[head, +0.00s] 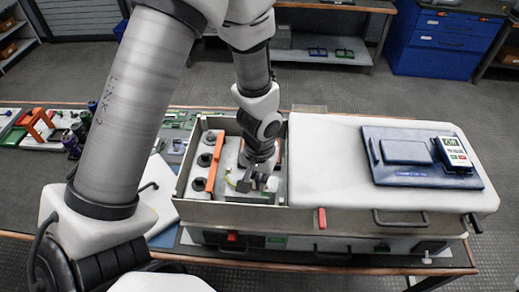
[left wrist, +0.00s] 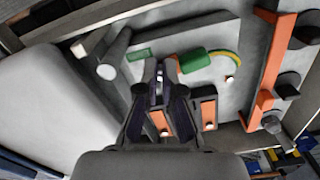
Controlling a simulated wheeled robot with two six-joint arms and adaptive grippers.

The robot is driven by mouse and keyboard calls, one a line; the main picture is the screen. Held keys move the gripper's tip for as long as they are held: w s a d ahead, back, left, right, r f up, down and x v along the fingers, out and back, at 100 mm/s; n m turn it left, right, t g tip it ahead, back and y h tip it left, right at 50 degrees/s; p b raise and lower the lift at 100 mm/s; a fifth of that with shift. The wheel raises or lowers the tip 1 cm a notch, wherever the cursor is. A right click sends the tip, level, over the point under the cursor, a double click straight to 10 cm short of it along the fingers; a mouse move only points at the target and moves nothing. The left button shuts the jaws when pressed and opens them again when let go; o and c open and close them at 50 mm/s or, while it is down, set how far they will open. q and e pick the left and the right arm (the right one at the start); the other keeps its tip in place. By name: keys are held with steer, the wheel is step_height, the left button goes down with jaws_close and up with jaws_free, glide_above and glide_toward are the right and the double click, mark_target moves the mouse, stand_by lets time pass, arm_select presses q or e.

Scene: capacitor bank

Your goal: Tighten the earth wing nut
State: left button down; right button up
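My left gripper (head: 252,183) reaches down into the open left part of the cabinet in the head view. In the left wrist view its two dark fingers (left wrist: 161,75) are close together around a small grey metal piece, which looks like the earth wing nut (left wrist: 160,72); the fingers hide most of it. A green sleeve (left wrist: 194,61) with a yellow-green earth wire (left wrist: 234,62) lies just right of the fingertips. In the head view the nut is too small and covered to make out. My right gripper is not in view.
Orange bars (head: 215,161) and dark round terminals (head: 205,160) stand beside my gripper inside the cabinet wall (head: 235,216). A white cover (head: 310,150) closes the right part, with a blue case (head: 405,151) and a handheld meter (head: 455,154) on top.

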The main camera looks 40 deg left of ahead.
arm_select(q)
steer(key=c, duration=1.2)
jaws_free()
steer(key=shift+s+f, duration=0.1)
steer(key=shift+s, duration=0.1)
steer(key=shift+w, duration=0.1)
steer(key=shift+r, duration=0.2)
step_height(320, 180, up, 12)
steer(key=shift+f, duration=0.15)
